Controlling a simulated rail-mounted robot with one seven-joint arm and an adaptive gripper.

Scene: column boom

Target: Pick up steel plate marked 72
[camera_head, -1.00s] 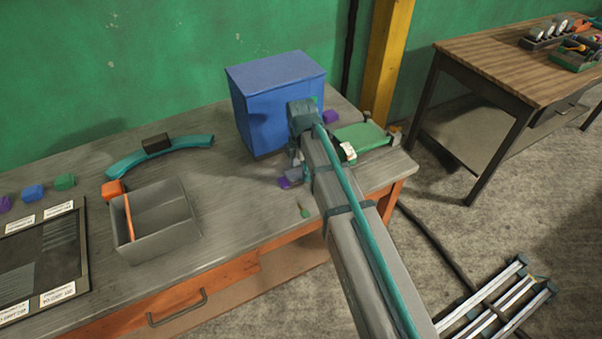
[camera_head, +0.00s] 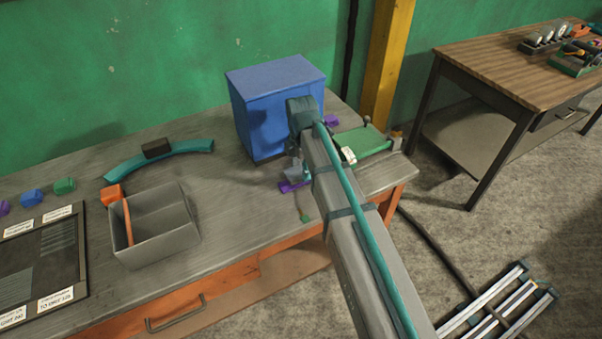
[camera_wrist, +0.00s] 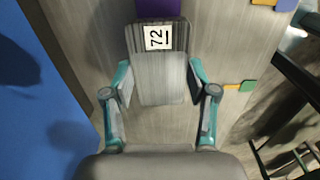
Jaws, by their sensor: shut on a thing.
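The steel plate marked 72 (camera_wrist: 161,80) is a grey brushed rectangle with a white label in the wrist view. My gripper (camera_wrist: 160,76) has a teal-and-grey finger on each side of it and is shut on it. In the head view my gripper (camera_head: 294,166) is beside the blue box, over the bench. A grey bit of the plate (camera_head: 293,172) seems to show there, just above a purple piece (camera_head: 290,187); the arm hides much of this spot.
The blue box (camera_head: 268,125) stands close by my gripper. A green-topped item (camera_head: 363,140) lies beyond my arm. A grey bin (camera_head: 155,235) and a dark labelled tray (camera_head: 40,265) are to the left. A small green-tipped piece (camera_head: 305,218) lies near the bench's front edge.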

